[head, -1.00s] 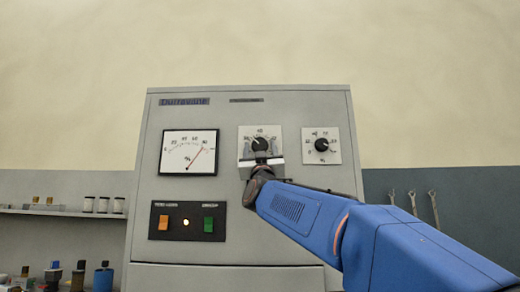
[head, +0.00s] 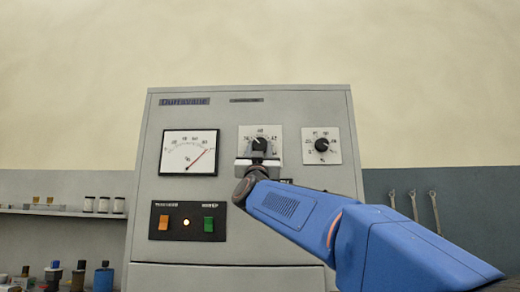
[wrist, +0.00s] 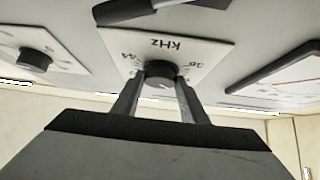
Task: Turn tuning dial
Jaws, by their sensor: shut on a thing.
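The tuning dial is a black knob (head: 260,144) on a white square plate (head: 246,134), upper middle of the grey cabinet front. In the wrist view the knob (wrist: 159,74) sits on a plate marked kHz (wrist: 190,47), which appears upside down. My gripper (head: 258,154) reaches up to the knob from below right. In the wrist view my gripper (wrist: 160,84) has one finger on each side of the knob and is shut on it. The fingers hide part of the knob and of the scale's lower part.
A needle meter (head: 188,152) is left of the dial. A second black dial (head: 321,145) is close on the right. A switch panel (head: 187,221) with an orange switch, a lit lamp and a green switch is lower left. Shelves with jars are at far left; wrenches (head: 412,203) hang at right.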

